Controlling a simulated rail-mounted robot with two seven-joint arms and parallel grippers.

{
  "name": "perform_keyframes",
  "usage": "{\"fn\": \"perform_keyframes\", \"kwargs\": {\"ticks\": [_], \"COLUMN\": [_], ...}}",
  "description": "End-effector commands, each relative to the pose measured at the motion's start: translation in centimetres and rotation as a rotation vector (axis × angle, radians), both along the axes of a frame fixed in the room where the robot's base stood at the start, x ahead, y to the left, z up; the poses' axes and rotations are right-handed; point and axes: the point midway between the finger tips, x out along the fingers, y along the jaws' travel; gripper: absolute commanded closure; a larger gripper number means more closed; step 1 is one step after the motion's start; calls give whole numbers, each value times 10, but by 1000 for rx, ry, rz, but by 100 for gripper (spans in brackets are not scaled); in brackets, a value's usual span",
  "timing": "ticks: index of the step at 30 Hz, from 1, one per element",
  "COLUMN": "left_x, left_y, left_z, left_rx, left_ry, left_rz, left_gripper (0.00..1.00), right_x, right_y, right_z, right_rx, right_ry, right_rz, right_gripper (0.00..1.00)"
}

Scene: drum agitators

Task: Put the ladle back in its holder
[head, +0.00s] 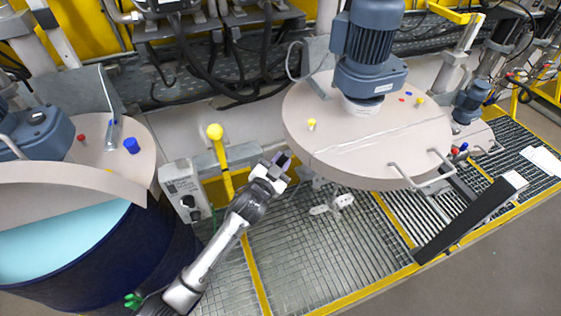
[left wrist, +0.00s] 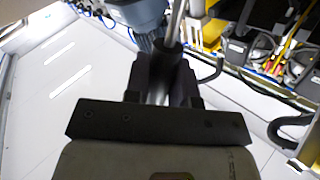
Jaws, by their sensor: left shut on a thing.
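My left gripper (head: 281,161) is in the middle of the head view, just left of the front edge of the right round lid. It is shut. In the left wrist view, the dark fingers (left wrist: 167,85) close around a slim upright metal rod (left wrist: 175,28), which I take to be the ladle's handle. The rod runs up out of the top of that view. In the head view the held ladle cannot be made out clearly, and its bowl is not visible. I cannot pick out the holder for certain. My right gripper is not in view.
The right round lid (head: 350,140) carries a blue-grey motor (head: 370,35). A blue drum (head: 110,262) with light blue liquid stands at left, partly lidded. A grey control box (head: 185,190) and a yellow-knobbed post (head: 222,160) stand between them. The grating (head: 310,255) in front is mostly clear.

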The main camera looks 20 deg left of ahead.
Motion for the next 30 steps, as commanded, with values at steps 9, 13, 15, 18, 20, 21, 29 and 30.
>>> {"fn": "perform_keyframes", "kwargs": {"ticks": [9,13,15,18,20,21,29,30], "left_x": [0,0,0,0,0,0,0,0], "left_y": [0,0,0,0,0,0,0,0], "left_z": [-7,-11,-13,-16,-17,-19,-25,-25], "left_rx": [0,0,0,0,0,0,1,0], "left_ry": [-2,-2,-2,-1,-1,-1,-1,-1], "left_rz": [-1,-1,-1,0,0,0,0,0], "left_gripper": [100,100,100,100,100,100,100,100], "right_x": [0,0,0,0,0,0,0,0], "right_y": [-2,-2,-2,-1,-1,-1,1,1], "right_z": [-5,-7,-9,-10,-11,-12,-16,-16], "right_rx": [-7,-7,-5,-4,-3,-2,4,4], "right_ry": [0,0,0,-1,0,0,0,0], "right_rz": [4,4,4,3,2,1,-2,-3], "right_gripper": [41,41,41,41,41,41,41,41]}}
